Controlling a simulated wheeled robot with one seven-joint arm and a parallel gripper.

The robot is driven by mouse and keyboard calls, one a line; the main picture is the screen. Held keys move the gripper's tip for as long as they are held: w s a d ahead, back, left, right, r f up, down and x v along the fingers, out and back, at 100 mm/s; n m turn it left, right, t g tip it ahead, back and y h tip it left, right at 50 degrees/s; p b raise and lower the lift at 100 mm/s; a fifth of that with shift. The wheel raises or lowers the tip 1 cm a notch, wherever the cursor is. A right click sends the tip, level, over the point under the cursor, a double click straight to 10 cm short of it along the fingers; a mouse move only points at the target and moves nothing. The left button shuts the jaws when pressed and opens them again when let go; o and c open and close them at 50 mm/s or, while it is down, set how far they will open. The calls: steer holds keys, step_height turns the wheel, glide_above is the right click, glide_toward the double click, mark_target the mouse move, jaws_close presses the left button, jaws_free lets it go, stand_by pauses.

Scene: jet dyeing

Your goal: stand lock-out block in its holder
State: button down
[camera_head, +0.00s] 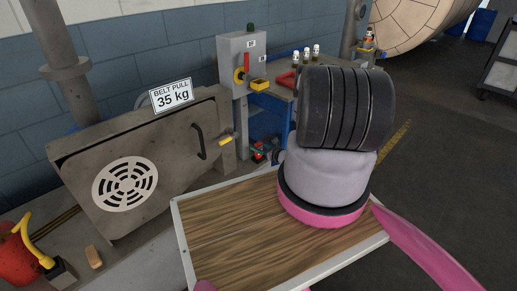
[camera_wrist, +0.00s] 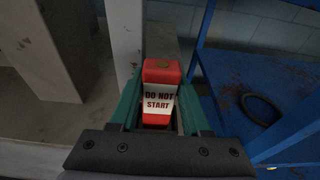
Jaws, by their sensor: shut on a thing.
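The lock-out block is a red block (camera_wrist: 161,72) with a white "DO NOT START" label. In the wrist view it stands between the teal fingers of my gripper (camera_wrist: 160,105), which is shut on it. In the camera_head view my gripper (camera_head: 260,152) is small and low beside the grey post, partly hidden by my arm. I cannot pick out the block's holder with certainty in either view.
A grey machine (camera_head: 150,160) stands at left.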

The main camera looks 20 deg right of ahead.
steer(key=shift+f, duration=0.15)
steer(key=shift+c, duration=1.8)
jaws_free()
steer(key=shift+s+d+r, duration=0.2)
steer(key=shift+s, duration=0.1)
steer(key=v, duration=1.1)
steer(key=shift+s, duration=0.2)
